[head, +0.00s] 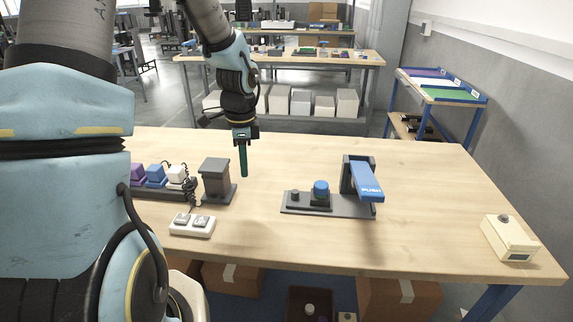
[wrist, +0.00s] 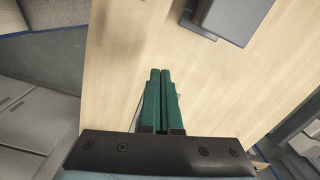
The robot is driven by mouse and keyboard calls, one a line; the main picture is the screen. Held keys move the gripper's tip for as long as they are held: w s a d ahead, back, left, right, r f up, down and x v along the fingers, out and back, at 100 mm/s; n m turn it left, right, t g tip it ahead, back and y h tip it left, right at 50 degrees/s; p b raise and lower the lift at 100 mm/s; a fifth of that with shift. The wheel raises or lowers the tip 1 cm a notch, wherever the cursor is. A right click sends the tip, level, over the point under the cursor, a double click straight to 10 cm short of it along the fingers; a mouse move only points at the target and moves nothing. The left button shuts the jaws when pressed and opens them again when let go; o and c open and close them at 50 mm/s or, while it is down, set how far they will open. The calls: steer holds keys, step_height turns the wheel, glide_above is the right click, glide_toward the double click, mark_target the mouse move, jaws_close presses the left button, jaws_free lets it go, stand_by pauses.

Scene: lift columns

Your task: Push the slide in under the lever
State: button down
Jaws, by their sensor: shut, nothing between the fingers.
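The press fixture has a dark grey base plate (head: 335,208) on the wooden table, right of the middle in the head view. A blue lever (head: 367,182) marked PUSH hangs forward from the dark upright at its right end. A dark slide block with a blue round top (head: 321,188) stands on the plate left of the lever, apart from it. A small dark knob (head: 294,196) is at the plate's left end. My gripper (head: 244,174) points down above the table, left of the fixture. Its green fingers are together and empty in the wrist view (wrist: 160,72).
A grey post (head: 216,180) stands just left of my gripper; a grey block shows at the wrist view's top right. Coloured blocks (head: 155,176) and a white switch box (head: 192,225) are further left. A cream button box (head: 509,238) sits far right. Table between gripper and fixture is clear.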

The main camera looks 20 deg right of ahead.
mark_target(322, 184)
steer(key=d+f+m, duration=0.4)
steer(key=d+m, duration=0.5)
steer(key=d, duration=0.2)
steer(key=shift+w+f+b, duration=0.2)
steer(key=shift+f+b, duration=1.45)
steer(key=shift+f, duration=0.1)
steer(key=shift+w+f+b, duration=0.2)
steer(key=shift+f+b, duration=1.45)
steer(key=shift+f, duration=0.05)
steer(key=shift+s+d+r, duration=0.2)
steer(key=shift+d, duration=0.15)
steer(key=shift+s+d, duration=0.7)
steer(key=shift+d, duration=0.8)
steer(key=shift+s+d, duration=0.65)
steer(key=shift+d, duration=0.85)
steer(key=shift+s+d, duration=0.7)
steer(key=shift+d, duration=0.8)
steer(key=shift+w+a+p, duration=0.1)
steer(key=shift+a+p, duration=0.15)
steer(key=shift+p, duration=0.15)
steer(key=shift+r, duration=0.1)
steer(key=shift+r+p, duration=2.65)
steer(key=shift+r, duration=0.3)
